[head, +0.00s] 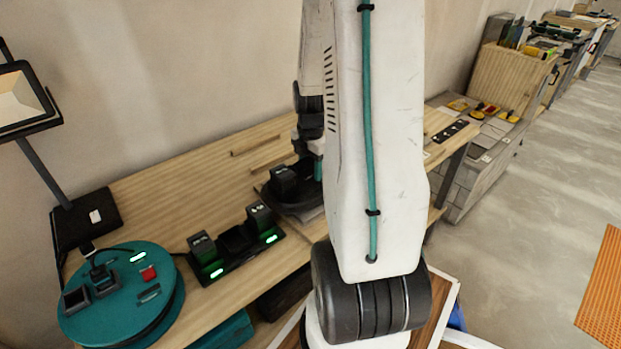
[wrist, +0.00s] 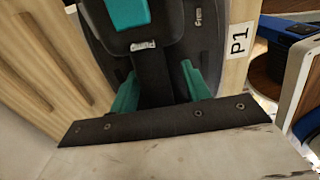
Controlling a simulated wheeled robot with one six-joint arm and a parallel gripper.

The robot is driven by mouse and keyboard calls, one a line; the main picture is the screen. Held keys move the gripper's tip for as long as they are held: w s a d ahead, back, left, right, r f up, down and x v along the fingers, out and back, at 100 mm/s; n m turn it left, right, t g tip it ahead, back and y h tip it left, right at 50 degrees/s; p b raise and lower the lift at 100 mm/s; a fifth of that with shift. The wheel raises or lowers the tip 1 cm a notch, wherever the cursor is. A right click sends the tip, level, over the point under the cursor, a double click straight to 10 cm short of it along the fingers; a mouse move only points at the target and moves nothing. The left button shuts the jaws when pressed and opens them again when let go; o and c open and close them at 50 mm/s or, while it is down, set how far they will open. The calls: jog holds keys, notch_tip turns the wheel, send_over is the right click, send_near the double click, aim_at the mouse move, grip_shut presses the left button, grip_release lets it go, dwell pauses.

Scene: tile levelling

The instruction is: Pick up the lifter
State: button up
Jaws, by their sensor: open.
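The lifter, which I take to be the dark rounded tool, lies on the wooden bench under my gripper; its dark body (wrist: 99,45) fills the upper middle of the wrist view, with a teal block on top and a black bar-like part running toward me. In the head view the lifter (head: 283,181) is partly hidden by my arm. My gripper (wrist: 159,73) is open, its teal fingers on either side of the black bar. I cannot tell whether they touch it. In the head view the fingertips are mostly hidden.
A black dock (head: 238,262) with green lights and two black blocks stands left of the lifter. A round teal device (head: 120,312) and a lamp (head: 25,95) are at the far left. A P1 label (wrist: 239,40) lies on the bench. The wall is close behind.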

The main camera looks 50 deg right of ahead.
grip_shut()
jog(key=shift+r, duration=0.1)
